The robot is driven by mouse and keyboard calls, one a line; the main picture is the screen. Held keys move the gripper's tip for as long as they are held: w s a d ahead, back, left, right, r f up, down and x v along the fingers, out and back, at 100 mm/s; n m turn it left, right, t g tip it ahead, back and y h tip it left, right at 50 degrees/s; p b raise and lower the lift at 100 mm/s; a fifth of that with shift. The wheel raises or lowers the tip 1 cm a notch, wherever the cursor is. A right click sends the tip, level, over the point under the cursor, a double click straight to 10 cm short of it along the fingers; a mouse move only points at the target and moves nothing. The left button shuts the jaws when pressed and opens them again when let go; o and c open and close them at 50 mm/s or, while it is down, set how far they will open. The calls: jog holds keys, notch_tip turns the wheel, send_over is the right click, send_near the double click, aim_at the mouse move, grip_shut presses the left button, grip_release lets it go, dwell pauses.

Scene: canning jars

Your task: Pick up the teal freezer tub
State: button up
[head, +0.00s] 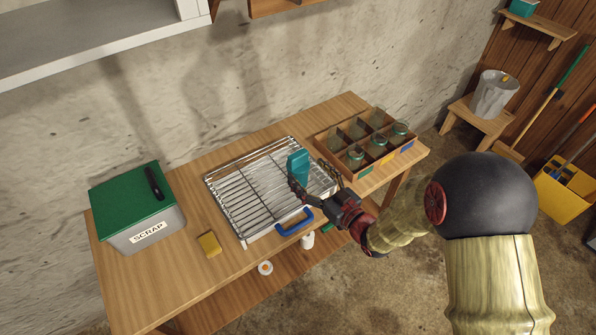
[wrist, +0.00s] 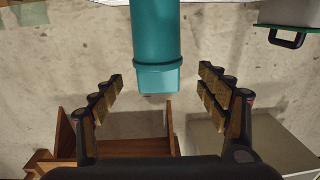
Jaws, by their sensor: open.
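The teal freezer tub (head: 298,167) stands at the right part of the wire rack (head: 240,197) on the wooden bench. In the wrist view the teal tub (wrist: 156,35) reaches down from the top edge, with its near end between my two fingers. My gripper (head: 309,176) is open beside the tub. In the wrist view the fingers of my gripper (wrist: 162,82) are spread wide, with a visible gap on each side of the tub. The tub's base is not clearly visible.
A divided wooden crate (head: 330,150) with several glass jars stands right of the rack. A blue handle (head: 295,222) lies at the rack's front edge. A grey scrap bin (head: 150,228) with a green lid and a yellow sponge (head: 209,244) are at left.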

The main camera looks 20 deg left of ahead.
aim_at(301, 165)
jog(key=shift+b+x, duration=0.7)
jog(key=shift+x, duration=2.05)
jog(key=shift+w+d, duration=0.1)
jog(key=c, duration=0.3)
jog(key=c, duration=1)
